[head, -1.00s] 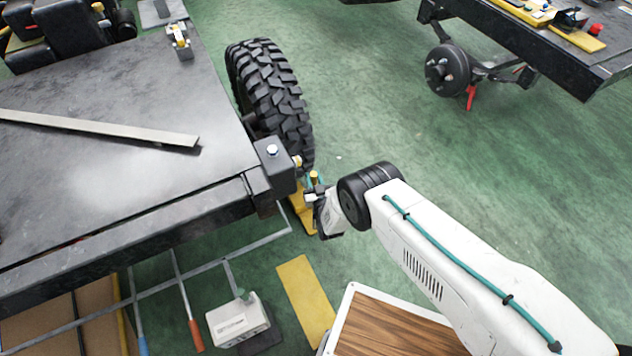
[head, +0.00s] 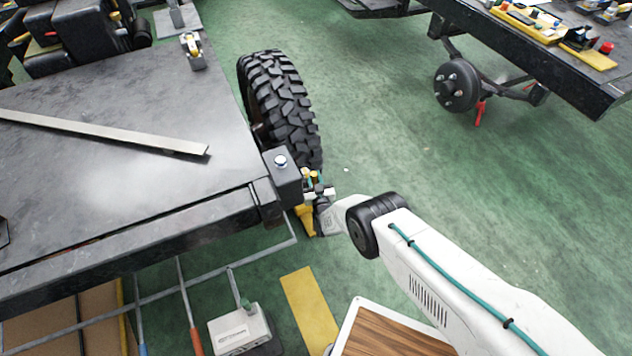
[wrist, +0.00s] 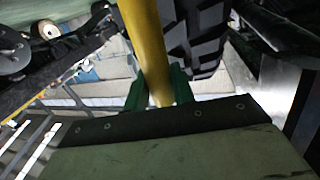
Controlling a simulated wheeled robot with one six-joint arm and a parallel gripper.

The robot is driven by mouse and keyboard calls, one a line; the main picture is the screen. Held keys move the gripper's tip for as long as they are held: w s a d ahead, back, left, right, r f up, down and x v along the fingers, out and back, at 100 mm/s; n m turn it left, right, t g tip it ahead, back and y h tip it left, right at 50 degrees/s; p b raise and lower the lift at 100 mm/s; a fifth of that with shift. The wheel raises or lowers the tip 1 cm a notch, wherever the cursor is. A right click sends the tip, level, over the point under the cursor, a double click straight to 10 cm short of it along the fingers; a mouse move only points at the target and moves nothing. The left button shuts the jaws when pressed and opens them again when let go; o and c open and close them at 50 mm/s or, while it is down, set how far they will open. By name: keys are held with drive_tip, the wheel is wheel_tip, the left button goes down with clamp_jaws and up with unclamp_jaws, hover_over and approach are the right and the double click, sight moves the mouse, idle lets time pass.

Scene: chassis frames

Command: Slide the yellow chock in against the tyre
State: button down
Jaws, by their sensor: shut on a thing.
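The yellow chock (head: 305,219) is on the floor just below the near end of the black knobbly tyre (head: 281,105) in the head view, partly hidden by the frame corner and my gripper. My gripper (head: 316,183) is shut on the chock's upright yellow handle. In the wrist view the yellow handle (wrist: 148,50) stands between the green fingertips (wrist: 157,92), with the tyre (wrist: 198,35) close behind it to the right. Whether the chock touches the tyre cannot be told.
The black chassis deck (head: 130,110) and its corner block (head: 283,178) lie just left of my gripper. A yellow floor strip (head: 309,305) and a white box (head: 240,328) are nearer. Green floor to the right is open, with a bare hub (head: 457,86) further off.

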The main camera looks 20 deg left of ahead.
drive_tip(key=shift+s+a+x, duration=0.15)
drive_tip(key=shift+x, duration=0.85)
drive_tip(key=shift+s+a+x, duration=0.1)
drive_tip(key=shift+a+x, duration=0.1)
drive_tip(key=shift+x, duration=0.85)
drive_tip(key=c, duration=1.1)
unclamp_jaws()
drive_tip(key=shift+s, duration=0.1)
